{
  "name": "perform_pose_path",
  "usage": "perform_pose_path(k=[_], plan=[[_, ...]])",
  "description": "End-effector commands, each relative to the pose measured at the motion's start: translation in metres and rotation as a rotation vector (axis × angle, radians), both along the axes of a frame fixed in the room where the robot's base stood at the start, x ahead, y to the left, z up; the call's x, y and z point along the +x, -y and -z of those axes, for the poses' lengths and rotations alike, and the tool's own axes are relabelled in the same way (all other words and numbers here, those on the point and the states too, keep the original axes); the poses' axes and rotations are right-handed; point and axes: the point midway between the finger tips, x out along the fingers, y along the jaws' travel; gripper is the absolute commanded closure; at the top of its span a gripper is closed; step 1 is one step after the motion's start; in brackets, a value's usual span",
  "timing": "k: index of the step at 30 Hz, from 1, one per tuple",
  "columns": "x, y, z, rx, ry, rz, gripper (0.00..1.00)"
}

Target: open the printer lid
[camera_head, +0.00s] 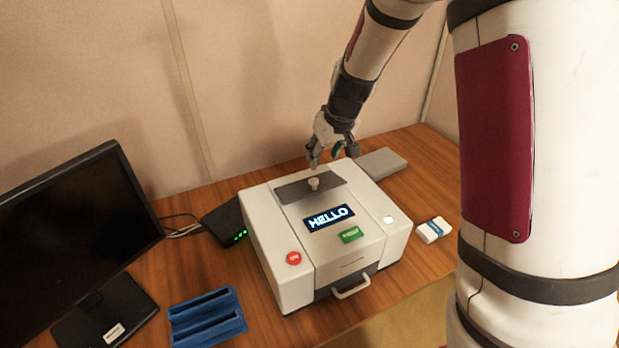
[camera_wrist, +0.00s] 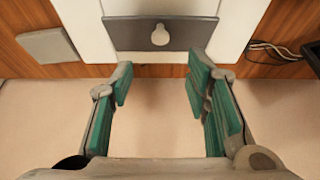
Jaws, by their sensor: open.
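The printer (camera_head: 270,230) is a light box on the wooden table, with a lit HELLO display, a red button, a green label and a front handle. Its dark grey lid (camera_head: 290,190) lies flat and closed on top, with a pale round knob (camera_head: 314,183) on it. In the wrist view the lid (camera_wrist: 125,34) and knob (camera_wrist: 160,36) show at the top, beyond the fingertips. My gripper (camera_head: 318,160) is above the printer's back edge, close behind the lid.
A black monitor (camera_head: 70,230) stands at the left. A black box with green lights (camera_head: 226,222) and cables sits left of the printer. A grey flat box (camera_head: 382,163) and a small white-blue block (camera_head: 433,230) lie to the right. The wall is close behind.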

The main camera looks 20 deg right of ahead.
Motion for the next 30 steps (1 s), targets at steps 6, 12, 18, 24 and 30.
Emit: perform_pose_path(k=[6, 12, 18, 24, 30], plan=[[0.014, -0.003, 0.039, 0.000, -0.005, 0.000, 0.56], [0.028, -0.006, 0.072, 0.000, -0.004, -0.004, 0.56], [0.039, -0.008, 0.099, 0.000, -0.002, -0.002, 0.56], [0.045, -0.010, 0.112, 0.000, -0.001, -0.004, 0.56], [0.046, -0.010, 0.114, 0.000, -0.001, -0.003, 0.56]])
